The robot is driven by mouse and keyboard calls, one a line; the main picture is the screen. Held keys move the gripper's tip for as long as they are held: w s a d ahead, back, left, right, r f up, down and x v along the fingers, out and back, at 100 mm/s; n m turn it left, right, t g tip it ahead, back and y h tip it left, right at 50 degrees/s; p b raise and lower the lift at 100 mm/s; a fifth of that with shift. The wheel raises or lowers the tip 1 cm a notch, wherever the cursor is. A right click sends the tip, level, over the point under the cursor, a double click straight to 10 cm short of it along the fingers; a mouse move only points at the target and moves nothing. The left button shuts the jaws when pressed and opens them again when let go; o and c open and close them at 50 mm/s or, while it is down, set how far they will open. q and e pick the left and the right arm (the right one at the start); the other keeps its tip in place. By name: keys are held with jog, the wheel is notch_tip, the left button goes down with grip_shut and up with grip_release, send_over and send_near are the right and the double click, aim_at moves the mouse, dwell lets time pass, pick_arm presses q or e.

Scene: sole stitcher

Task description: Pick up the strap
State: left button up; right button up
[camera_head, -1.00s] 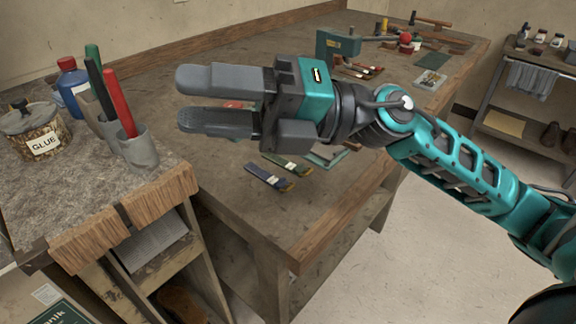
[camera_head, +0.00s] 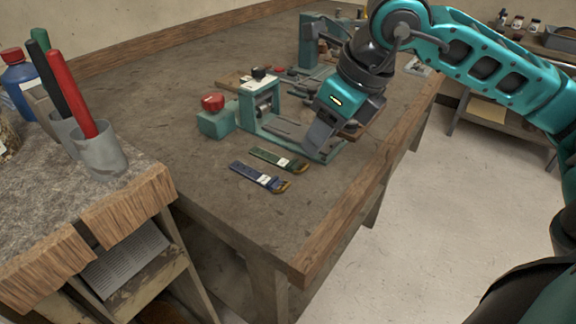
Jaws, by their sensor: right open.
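Two short straps lie flat and roughly parallel on the wooden workbench (camera_head: 215,190). One is a blue strap (camera_head: 252,174) and the other, just behind it, is a green strap (camera_head: 270,157). Each has a pale label and a brownish-gold end at its right. My right gripper (camera_head: 318,138) points down over the bench, to the right of and behind the straps, apart from both. Its jaws are seen nearly edge-on and look empty. My left gripper is not in view.
The bench in front of the straps is clear.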

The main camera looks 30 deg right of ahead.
aim_at(304, 166)
jog(key=b+x, duration=0.1)
jog(key=x, duration=0.6)
jog(key=shift+f, duration=0.3)
jog(key=shift+c, duration=0.2)
jog(key=shift+d, duration=0.1)
jog(key=c, duration=0.8)
